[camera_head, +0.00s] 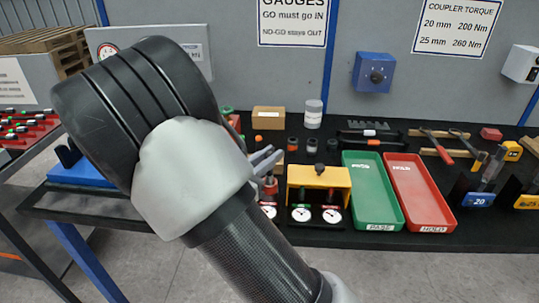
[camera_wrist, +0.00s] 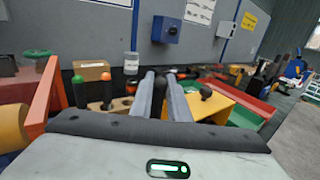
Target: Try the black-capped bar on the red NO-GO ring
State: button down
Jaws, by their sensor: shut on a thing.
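My gripper (camera_head: 270,158) reaches out past my wrist over the left part of the bench, left of the yellow gauge stand. In the wrist view its two long grey fingers (camera_wrist: 165,82) lie close together. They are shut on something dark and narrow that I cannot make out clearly. The yellow gauge stand (camera_head: 316,178) has a round black cap (camera_head: 320,168) at its top, which also shows in the wrist view (camera_wrist: 206,92), right of the fingers and apart from them. Two dials sit on the stand's front, with small green and red parts above them. I cannot tell the red NO-GO ring clearly.
A green tray (camera_head: 371,207) and a red tray (camera_head: 421,205) lie right of the stand. Orange-capped and green-capped bars (camera_wrist: 79,90) stand left of my fingers. A cardboard box (camera_head: 268,118) and a clear jar (camera_head: 313,114) stand at the back.

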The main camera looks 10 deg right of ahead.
jog(key=shift+f, duration=0.55)
jog(key=c, duration=1.6)
grip_release()
jog(key=shift+a, duration=0.1)
jog(key=v, duration=1.7)
jog(key=shift+s+p, duration=0.2)
jog(key=shift+p, duration=0.15)
